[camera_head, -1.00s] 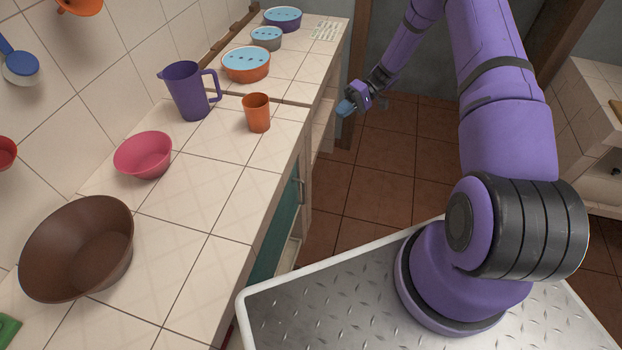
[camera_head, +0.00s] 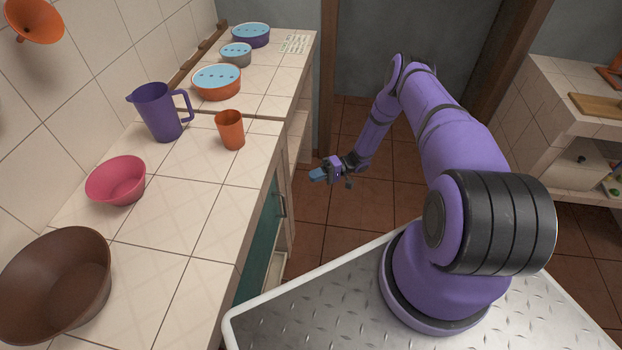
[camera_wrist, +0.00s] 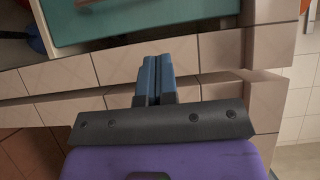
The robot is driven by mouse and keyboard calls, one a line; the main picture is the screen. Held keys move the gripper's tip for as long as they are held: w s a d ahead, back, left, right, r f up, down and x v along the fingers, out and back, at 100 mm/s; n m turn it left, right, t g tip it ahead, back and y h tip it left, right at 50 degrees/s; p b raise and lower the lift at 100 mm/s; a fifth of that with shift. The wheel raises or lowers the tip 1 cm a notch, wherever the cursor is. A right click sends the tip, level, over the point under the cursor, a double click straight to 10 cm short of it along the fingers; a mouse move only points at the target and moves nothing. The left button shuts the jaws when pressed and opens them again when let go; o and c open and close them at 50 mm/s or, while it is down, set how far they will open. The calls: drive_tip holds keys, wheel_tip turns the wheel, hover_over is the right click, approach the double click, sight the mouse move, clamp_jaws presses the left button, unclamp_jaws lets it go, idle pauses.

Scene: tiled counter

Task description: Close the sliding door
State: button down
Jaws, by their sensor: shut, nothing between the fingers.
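The teal sliding door (camera_head: 262,237) is set in the front of the tiled counter, below its top, with a grey handle (camera_head: 281,204) near its far edge. Beside the handle there is an open gap with a pale shelf inside. In the wrist view a teal panel (camera_wrist: 150,22) shows at the top, with a dark opening to its left. My gripper (camera_head: 318,175) is out over the floor, to the right of the counter front and apart from the door. Its blue fingers (camera_wrist: 154,80) are together and empty in the wrist view.
On the counter stand a brown bowl (camera_head: 55,285), a pink bowl (camera_head: 117,181), a purple jug (camera_head: 162,112), an orange cup (camera_head: 230,130) and several lidded bowls. Another tiled counter (camera_head: 575,95) with shelves stands at the right. The brown floor between is clear.

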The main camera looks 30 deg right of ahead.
drive_tip(key=s+a, duration=0.2)
drive_tip(key=a, duration=0.8)
drive_tip(key=shift+s+a, duration=0.25)
drive_tip(key=shift+a, duration=0.1)
